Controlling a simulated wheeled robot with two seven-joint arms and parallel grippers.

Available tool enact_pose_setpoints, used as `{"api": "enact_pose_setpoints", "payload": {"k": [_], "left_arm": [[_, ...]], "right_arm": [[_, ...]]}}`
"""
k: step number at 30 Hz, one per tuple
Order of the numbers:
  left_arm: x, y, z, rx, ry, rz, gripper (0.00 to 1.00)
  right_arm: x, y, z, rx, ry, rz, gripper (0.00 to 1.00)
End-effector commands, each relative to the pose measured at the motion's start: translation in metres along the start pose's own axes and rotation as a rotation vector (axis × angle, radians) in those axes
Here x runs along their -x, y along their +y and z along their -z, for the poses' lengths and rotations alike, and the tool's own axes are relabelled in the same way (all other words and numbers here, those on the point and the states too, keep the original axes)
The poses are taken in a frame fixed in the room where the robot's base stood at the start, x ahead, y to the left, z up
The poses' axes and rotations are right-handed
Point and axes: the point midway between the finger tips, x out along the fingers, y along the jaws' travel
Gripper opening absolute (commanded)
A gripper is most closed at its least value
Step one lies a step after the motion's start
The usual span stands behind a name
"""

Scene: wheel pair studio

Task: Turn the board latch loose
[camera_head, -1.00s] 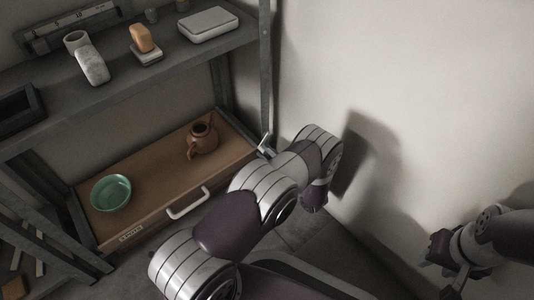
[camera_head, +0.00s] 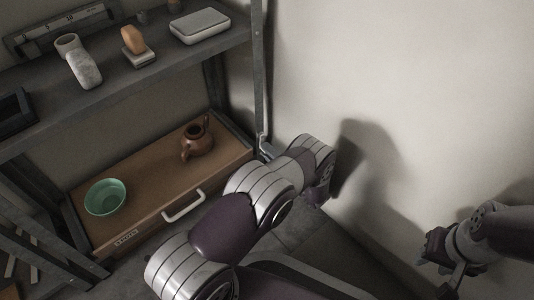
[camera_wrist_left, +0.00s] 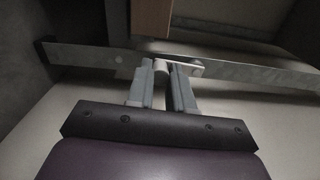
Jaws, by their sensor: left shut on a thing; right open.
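The board latch (camera_wrist_left: 190,68) is a small grey metal lever on a flat metal bar (camera_wrist_left: 95,56), seen in the left wrist view. My left gripper (camera_wrist_left: 161,80) is shut on the latch, with a finger on either side of its near end. In the head view, my left arm reaches to the lower right post of the shelf. Its fingertips and most of the latch are hard to make out there. My right gripper (camera_head: 447,262) is at the lower right, open and away from the shelf, with its fingers partly dark.
A brown board (camera_head: 150,196) with a white handle (camera_head: 184,206) holds a green bowl (camera_head: 105,197) and a brown teapot (camera_head: 197,140). The shelf above (camera_head: 120,88) carries a grey box (camera_head: 199,27) and other small items. A pale wall (camera_head: 400,70) stands to the right.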

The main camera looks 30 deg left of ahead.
Motion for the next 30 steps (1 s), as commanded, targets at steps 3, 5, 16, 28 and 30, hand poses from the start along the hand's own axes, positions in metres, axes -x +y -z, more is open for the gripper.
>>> {"api": "enact_pose_setpoints", "payload": {"k": [3,5,16,28,30], "left_arm": [[0.0006,0.0006,0.0021,0.039,0.002,-0.001,0.00],[0.0006,0.0004,0.0029,0.055,0.002,-0.001,0.00],[0.0007,0.0001,0.0044,0.085,0.002,-0.001,0.00],[0.0004,0.0000,0.0043,0.084,0.002,-0.001,0.45],[0.0004,-0.0001,0.0042,0.084,0.001,-0.001,0.45]], "right_arm": [[-0.0007,0.0000,-0.0001,0.000,0.000,0.000,0.43],[-0.0008,0.0000,-0.0001,0.000,0.000,0.000,0.43],[-0.0009,0.0000,-0.0001,0.000,0.000,0.000,0.43],[-0.0009,0.0000,-0.0001,0.000,0.000,0.000,0.43],[-0.0009,0.0000,-0.0001,0.000,0.000,0.000,0.43]]}}
